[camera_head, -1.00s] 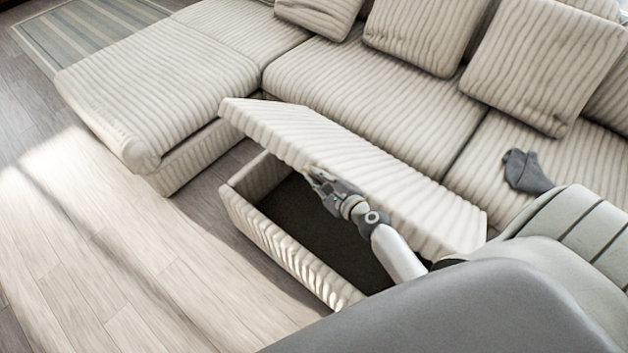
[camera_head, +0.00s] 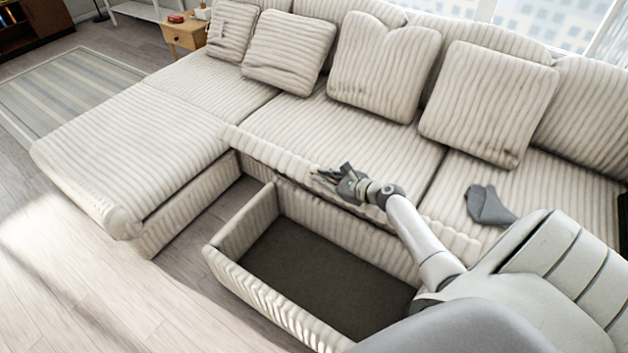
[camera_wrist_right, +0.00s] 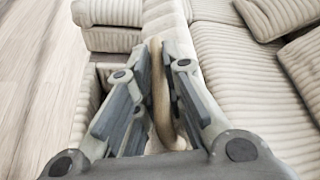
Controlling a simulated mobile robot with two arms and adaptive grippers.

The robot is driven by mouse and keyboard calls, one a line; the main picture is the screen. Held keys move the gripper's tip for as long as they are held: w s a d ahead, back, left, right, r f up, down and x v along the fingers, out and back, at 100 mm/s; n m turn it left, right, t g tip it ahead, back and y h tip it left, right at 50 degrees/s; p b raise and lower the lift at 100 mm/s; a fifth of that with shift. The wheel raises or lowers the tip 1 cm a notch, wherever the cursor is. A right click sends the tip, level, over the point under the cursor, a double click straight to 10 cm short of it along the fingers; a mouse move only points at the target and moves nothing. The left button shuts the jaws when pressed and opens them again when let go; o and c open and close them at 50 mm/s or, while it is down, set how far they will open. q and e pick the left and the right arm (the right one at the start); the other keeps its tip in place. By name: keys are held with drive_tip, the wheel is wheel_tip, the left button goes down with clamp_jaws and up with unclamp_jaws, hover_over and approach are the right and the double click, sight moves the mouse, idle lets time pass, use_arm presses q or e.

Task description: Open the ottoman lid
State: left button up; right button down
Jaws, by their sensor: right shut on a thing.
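The ottoman is a cream corduroy box (camera_head: 262,292) with a dark, empty-looking inside. Its lid (camera_head: 275,160) is raised high, roughly upright along the sofa side, and shows nearly edge-on. My right gripper (camera_head: 325,178) is at the middle of the lid's raised edge. In the right wrist view my right gripper (camera_wrist_right: 158,70) is shut on a tan loop handle (camera_wrist_right: 161,100), between its two fingers. The fingers hide part of the handle. My left gripper is not in view.
A striped sofa (camera_head: 345,140) with several cushions (camera_head: 385,68) stands behind the lid. Its chaise (camera_head: 130,150) is at the left. A grey cloth (camera_head: 490,205) lies on the seat. Wooden floor (camera_head: 60,270) is clear at the front left.

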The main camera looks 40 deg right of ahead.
drive_tip(key=w+d+r+m+y+b, duration=0.1)
drive_tip(key=w+d+r, duration=0.2)
drive_tip(key=d, duration=0.5)
drive_tip(key=shift+d+r+b, duration=0.3)
drive_tip(key=shift+r, duration=0.35)
drive_tip(key=shift+w, duration=0.1)
drive_tip(key=c, duration=1.9)
unclamp_jaws()
drive_tip(key=shift+o, duration=0.5)
drive_tip(key=v, duration=1.2)
drive_tip(key=shift+r, duration=0.3)
